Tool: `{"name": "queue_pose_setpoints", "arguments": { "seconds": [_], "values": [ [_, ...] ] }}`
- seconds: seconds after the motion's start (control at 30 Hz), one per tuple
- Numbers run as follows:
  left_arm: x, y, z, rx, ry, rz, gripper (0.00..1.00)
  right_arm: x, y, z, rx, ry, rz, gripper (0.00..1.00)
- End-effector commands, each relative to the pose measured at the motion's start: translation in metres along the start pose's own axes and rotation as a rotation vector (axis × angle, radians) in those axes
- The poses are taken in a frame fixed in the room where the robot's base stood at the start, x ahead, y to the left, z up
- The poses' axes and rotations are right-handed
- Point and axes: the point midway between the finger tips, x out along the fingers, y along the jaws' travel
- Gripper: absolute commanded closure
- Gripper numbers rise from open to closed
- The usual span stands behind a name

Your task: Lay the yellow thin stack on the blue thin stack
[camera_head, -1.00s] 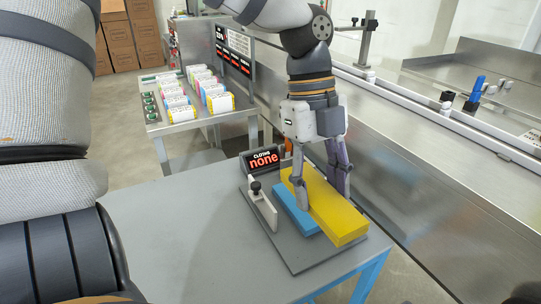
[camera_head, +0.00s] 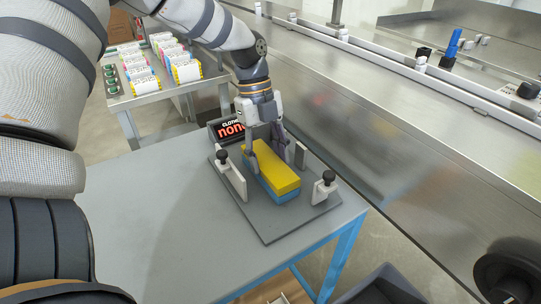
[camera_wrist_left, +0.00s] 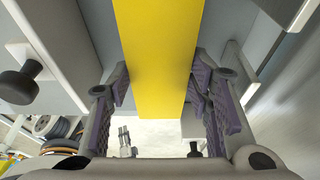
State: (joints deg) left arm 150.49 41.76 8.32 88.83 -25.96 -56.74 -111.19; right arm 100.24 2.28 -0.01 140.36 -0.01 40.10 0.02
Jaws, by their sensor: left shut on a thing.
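The yellow thin stack (camera_head: 276,166) lies over the blue thin stack (camera_head: 286,197), roughly lined up with it in the head view, with no clear gap between them. Only the blue stack's front and left sides show. My left gripper (camera_head: 269,151) points down at the far part of the yellow stack, one finger on each side, shut on it. In the left wrist view the yellow stack (camera_wrist_left: 158,50) runs between the gripper's fingers (camera_wrist_left: 160,88) and hides the blue one. My right gripper is not seen.
The stacks are on a dark grey plate (camera_head: 270,226) on a grey table (camera_head: 165,215). Pale guides with black knobs stand left (camera_head: 232,180) and right (camera_head: 324,188) of them. The table's left part is clear.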

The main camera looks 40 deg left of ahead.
Motion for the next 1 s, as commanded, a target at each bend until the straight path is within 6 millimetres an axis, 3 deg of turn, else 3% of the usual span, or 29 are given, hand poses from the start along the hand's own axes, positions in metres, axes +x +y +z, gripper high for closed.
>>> {"name": "queue_pose_setpoints", "arguments": {
  "seconds": [0.33, 0.37, 0.43, 0.73, 0.87, 1.0],
  "values": [
    [0.003, -0.001, 0.001, 0.002, -0.001, -0.003, 0.69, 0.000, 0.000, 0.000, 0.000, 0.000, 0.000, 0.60],
    [0.003, -0.001, 0.001, 0.002, -0.001, -0.003, 0.50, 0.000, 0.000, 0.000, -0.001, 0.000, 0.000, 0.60],
    [0.003, -0.001, 0.001, 0.002, -0.001, -0.003, 0.34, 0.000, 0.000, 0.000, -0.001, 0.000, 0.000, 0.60],
    [0.002, -0.001, 0.000, 0.002, -0.002, -0.004, 0.34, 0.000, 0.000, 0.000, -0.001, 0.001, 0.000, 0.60],
    [-0.016, -0.002, -0.001, 0.002, -0.004, -0.009, 0.34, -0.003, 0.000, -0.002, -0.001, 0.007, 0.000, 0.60],
    [-0.056, -0.002, 0.000, 0.003, -0.005, -0.011, 0.34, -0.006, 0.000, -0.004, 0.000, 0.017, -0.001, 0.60]
  ]
}}
